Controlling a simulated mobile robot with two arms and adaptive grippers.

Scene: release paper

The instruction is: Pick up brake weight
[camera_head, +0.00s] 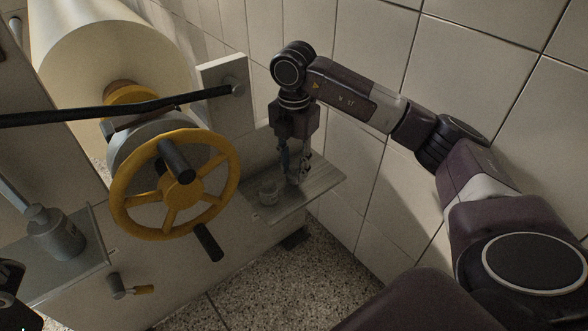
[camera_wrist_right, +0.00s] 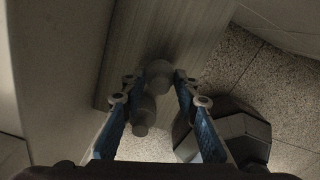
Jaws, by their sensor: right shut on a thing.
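My right gripper (camera_head: 293,172) points down over a narrow pale shelf (camera_head: 325,178), beyond the yellow handwheel. It is shut on a small grey weight (camera_wrist_right: 158,72), which shows between the fingertips in the right wrist view. In the head view the fingers largely hide that weight. A second small grey weight (camera_head: 268,192) stands on the shelf just left of the gripper. It seems to be the darker round piece (camera_wrist_right: 143,115) in the wrist view. A larger grey weight with a knob (camera_head: 55,238) stands on the left ledge.
A yellow handwheel (camera_head: 193,187) with black handles stands left of the gripper. A tiled wall (camera_head: 375,45) is close beyond my right arm. A dark block (camera_wrist_right: 232,135) lies below the shelf.

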